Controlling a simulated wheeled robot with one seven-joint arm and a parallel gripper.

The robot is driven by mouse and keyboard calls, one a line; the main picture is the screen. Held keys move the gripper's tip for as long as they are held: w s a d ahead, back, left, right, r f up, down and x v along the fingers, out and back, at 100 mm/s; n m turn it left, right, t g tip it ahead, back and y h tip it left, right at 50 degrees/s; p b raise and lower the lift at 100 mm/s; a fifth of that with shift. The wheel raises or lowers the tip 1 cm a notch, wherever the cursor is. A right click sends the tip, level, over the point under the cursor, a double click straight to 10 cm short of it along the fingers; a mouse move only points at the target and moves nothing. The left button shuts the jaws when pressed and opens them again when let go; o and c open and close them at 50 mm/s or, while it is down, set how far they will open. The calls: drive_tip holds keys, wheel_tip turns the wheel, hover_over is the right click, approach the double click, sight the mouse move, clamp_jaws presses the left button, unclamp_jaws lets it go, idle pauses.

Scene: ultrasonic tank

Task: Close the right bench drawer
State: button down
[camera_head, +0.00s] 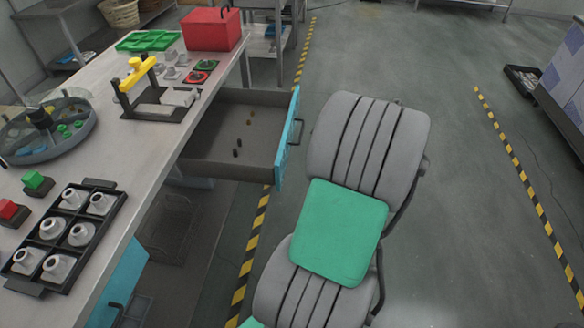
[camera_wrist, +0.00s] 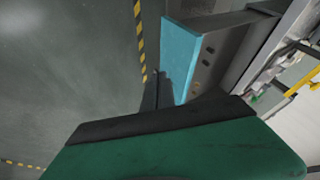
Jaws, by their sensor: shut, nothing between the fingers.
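The right bench drawer (camera_head: 225,165) is pulled out from the bench. Its blue front (camera_head: 288,145) with a dark handle (camera_head: 297,131) faces the aisle. A few small dark pieces lie on the drawer floor. In the wrist view, the blue front (camera_wrist: 187,62) stands above centre, with part of the drawer's inside to its right. My grey and green arm covers the floor right of the drawer in the head view.
The bench top (camera_head: 150,165) holds a black tray (camera_head: 70,240) of white parts, a press with a yellow handle (camera_head: 138,72), a round tank (camera_head: 45,130) and a red box (camera_head: 211,30). Another blue drawer front (camera_head: 122,280) is nearer. Striped tape (camera_head: 303,55) marks the open floor.

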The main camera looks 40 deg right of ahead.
drive_tip(key=d, duration=0.1)
approach(285, 164)
wheel_tip(285, 164, down, 3)
drive_tip(key=s+d, duration=0.1)
drive_tip(key=d, duration=0.1)
drive_tip(key=w, duration=0.1)
drive_tip(key=w+a+p, duration=0.1)
drive_tip(key=w+a, duration=0.1)
drive_tip(key=shift+w+f+p, duration=0.25)
drive_tip(key=shift+f+p, duration=0.05)
drive_tip(key=shift+p, duration=0.05)
drive_tip(key=shift+a, duration=0.1)
